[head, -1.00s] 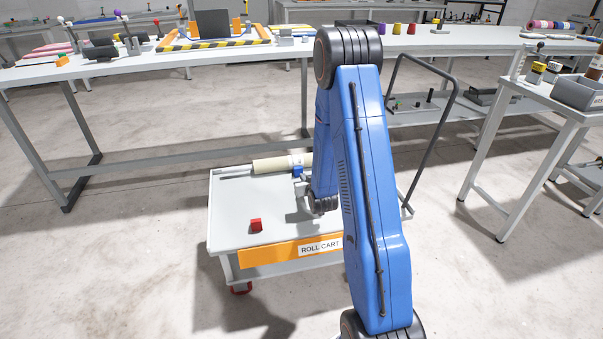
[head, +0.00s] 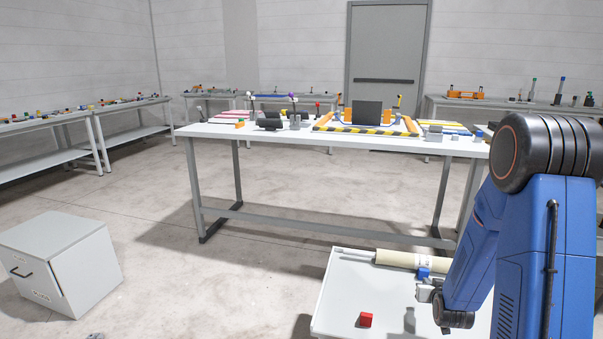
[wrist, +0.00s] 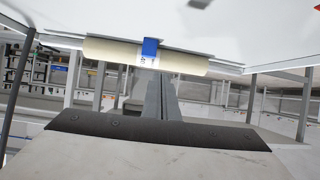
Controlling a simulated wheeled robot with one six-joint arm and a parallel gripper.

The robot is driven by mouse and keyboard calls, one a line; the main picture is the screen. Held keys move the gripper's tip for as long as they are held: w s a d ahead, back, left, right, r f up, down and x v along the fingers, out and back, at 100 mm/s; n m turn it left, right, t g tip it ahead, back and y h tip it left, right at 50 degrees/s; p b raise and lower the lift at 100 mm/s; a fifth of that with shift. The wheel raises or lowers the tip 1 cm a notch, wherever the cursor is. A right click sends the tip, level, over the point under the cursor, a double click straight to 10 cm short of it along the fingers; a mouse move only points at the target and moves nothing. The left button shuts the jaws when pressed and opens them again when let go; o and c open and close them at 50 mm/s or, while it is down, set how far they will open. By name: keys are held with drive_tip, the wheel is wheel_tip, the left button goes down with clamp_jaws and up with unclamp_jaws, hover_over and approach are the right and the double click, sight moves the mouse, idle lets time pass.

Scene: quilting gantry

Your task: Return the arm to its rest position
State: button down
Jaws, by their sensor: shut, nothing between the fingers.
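My blue arm with black joints reaches down at the right of the head view. My gripper (head: 425,291) is low over the roll cart (head: 340,285), beside a cream roll (head: 398,259) with a blue band (head: 424,273). In the wrist view the gripper's fingers (wrist: 161,78) are together with nothing between them. They point toward the roll (wrist: 104,50) and its blue band (wrist: 150,47). I cannot tell whether they touch it. The arm hides part of the cart's right side.
A red block (head: 366,320) sits on the cart. Behind stands a long worktable (head: 260,135) with a black-and-yellow striped frame (head: 366,131) and small tools. A grey cabinet (head: 60,262) stands on the floor at left. Open floor (head: 160,220) lies between cabinet and worktable.

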drive_tip(key=s+a+r+n+g+y, duration=0.1)
drive_tip(key=s+a+r+g, duration=0.1)
drive_tip(key=s+a+r, duration=0.45)
drive_tip(key=s+a+r+g+y, duration=0.15)
drive_tip(key=s+a+r, duration=0.25)
drive_tip(key=s+r, duration=0.55)
drive_tip(key=s+a+r+g, duration=0.2)
drive_tip(key=s+r, duration=0.1)
drive_tip(key=s, duration=0.9)
drive_tip(key=s+a+r+n+g, duration=0.1)
drive_tip(key=s+a+r+g, duration=0.1)
drive_tip(key=s, duration=0.9)
wheel_tip(320, 180, up, 2)
drive_tip(key=shift+s+a+r, duration=0.1)
drive_tip(key=shift+s+a, duration=0.3)
drive_tip(key=shift+a, duration=0.35)
